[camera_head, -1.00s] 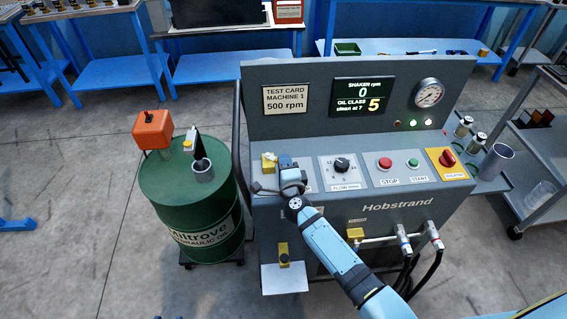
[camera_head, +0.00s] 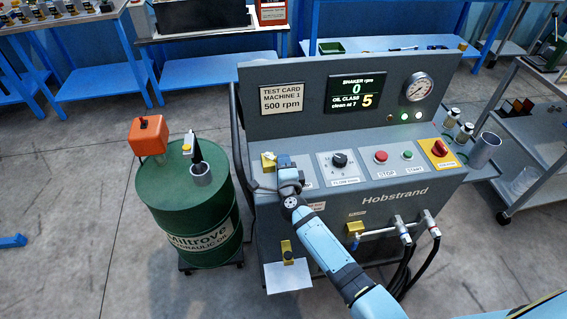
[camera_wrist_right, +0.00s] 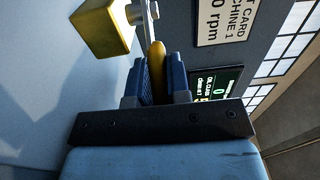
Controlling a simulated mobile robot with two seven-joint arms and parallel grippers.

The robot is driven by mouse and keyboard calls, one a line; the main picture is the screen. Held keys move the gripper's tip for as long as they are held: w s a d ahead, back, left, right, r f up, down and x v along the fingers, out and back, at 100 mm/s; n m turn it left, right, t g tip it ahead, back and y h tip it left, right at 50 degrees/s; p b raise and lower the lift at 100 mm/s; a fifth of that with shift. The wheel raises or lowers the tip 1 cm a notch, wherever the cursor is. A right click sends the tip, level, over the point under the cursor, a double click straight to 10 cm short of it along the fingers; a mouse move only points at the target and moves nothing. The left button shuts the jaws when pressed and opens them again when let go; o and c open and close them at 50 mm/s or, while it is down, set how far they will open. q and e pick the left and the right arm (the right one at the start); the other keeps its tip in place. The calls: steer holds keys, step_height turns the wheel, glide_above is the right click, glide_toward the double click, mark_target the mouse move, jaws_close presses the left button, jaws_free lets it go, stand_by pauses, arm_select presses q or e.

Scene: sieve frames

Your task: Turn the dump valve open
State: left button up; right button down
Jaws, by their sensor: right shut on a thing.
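A yellow block (camera_head: 268,161) stands at the left end of the grey machine's sloping panel. It shows large in the right wrist view (camera_wrist_right: 102,28), with a metal stem beside it. My right gripper (camera_head: 286,164) is beside this block. In the right wrist view its two blue fingers (camera_wrist_right: 160,82) are shut around a slim yellow lever (camera_wrist_right: 157,62), which looks like the dump valve's handle. The lever's lower part is hidden between the fingers, and the arm hides part of the panel there. My left gripper is not in view.
The grey machine (camera_head: 400,198) carries a display (camera_head: 358,94), a knob (camera_head: 339,159), stop and start buttons and a red-yellow switch (camera_head: 439,148). A green oil drum (camera_head: 190,215) stands close on the left. Hoses hang in front; the floor at lower left is clear.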

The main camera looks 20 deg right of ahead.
steer(key=c, duration=1.1)
jaws_free()
steer(key=shift+s, duration=0.15)
steer(key=s, duration=0.2)
steer(key=s+p, duration=0.1)
steer(key=s, duration=0.1)
steer(key=s+a, duration=0.1)
steer(key=s, duration=0.1)
steer(key=shift+p, duration=0.4)
steer(key=shift+s+a, duration=0.1)
steer(key=shift+s, duration=0.5)
